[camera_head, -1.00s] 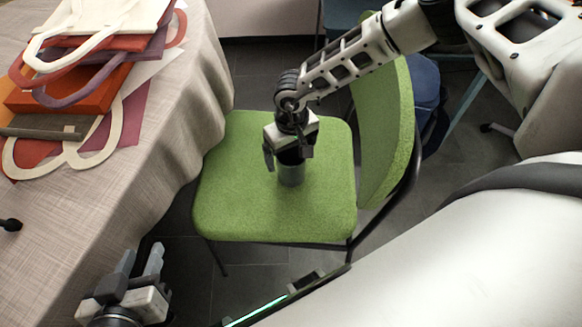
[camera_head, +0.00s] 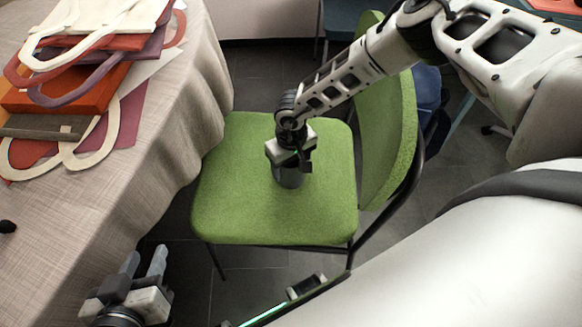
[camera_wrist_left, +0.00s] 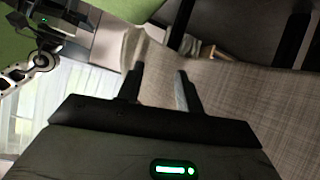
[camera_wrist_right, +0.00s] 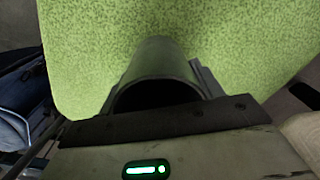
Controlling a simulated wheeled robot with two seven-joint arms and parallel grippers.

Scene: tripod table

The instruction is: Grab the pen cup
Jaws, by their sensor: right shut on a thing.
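The pen cup (camera_head: 289,178) is a dark grey cylinder standing upright on the seat of the green chair (camera_head: 235,190). In the right wrist view the cup (camera_wrist_right: 160,62) shows its open, dark mouth, and I see no pens in it. My right gripper (camera_head: 291,160) comes down over the cup from above, with its fingers (camera_wrist_right: 162,85) closed on the cup's sides. Part of the cup's upper end is hidden by the gripper in the head view. My left gripper (camera_head: 145,264) is open and empty at the lower left, beside the table; its two fingers (camera_wrist_left: 158,84) stand apart.
A table with a beige cloth (camera_head: 150,170) fills the left side, with a pile of tote bags (camera_head: 85,70) on it. The chair's backrest (camera_head: 385,140) rises right of the seat, close to my right arm. The seat around the cup is bare.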

